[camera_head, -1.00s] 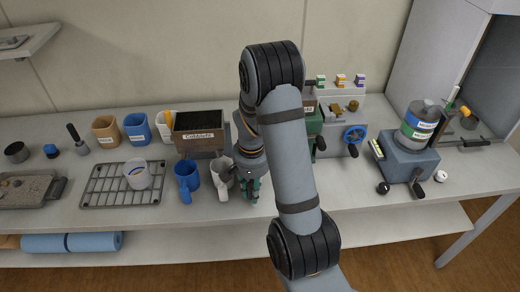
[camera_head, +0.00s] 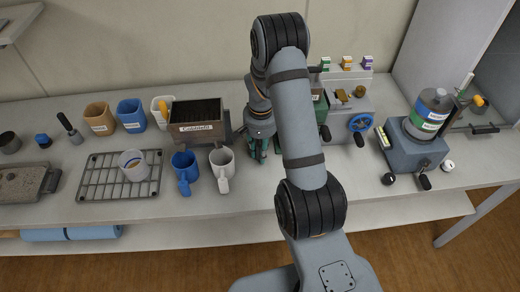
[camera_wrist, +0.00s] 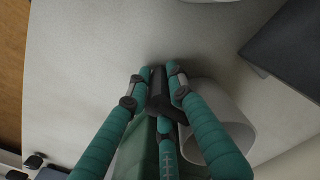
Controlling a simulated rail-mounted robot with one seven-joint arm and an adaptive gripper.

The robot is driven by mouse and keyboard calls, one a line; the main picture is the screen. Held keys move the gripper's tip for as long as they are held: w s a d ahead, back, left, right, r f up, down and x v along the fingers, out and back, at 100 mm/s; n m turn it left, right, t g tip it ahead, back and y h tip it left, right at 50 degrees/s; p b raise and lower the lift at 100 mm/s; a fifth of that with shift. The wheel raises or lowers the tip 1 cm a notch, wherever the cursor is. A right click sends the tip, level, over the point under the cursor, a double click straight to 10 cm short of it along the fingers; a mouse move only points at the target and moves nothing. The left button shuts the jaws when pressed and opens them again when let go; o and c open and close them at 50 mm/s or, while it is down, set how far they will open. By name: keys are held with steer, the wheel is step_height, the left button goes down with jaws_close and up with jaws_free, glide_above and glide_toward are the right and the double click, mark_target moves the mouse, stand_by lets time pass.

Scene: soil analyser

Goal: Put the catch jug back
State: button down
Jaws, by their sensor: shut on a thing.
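A pale, open, round vessel (camera_wrist: 222,110), which I take to be the catch jug, sits right against the fingers there. The dark part appears to be its handle, but the fingers cover most of it. In the head view, my gripper and arm hide this vessel.
The grey jug (camera_head: 222,160) and a blue jug (camera_head: 184,168) stand left of my gripper. Behind them is a labelled soil box (camera_head: 199,126). A blue-grey device (camera_head: 415,151) stands right.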

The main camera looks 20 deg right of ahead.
steer(key=shift+s+a+r, duration=0.2)
steer(key=shift+s+r, duration=0.1)
steer(key=shift+s, duration=0.15)
steer(key=shift+w+f, duration=0.1)
steer(key=shift+f, duration=0.15)
steer(key=c, duration=2)
jaws_free()
steer(key=shift+w+d+f, duration=0.1)
steer(key=shift+w+f, duration=0.05)
steer(key=o, duration=0.4)
steer(key=shift+o, duration=0.2)
steer(key=shift+r, duration=0.7)
step_height(320, 180, up, 11)
steer(key=shift+r+b, duration=0.15)
steer(key=shift+b, duration=0.55)
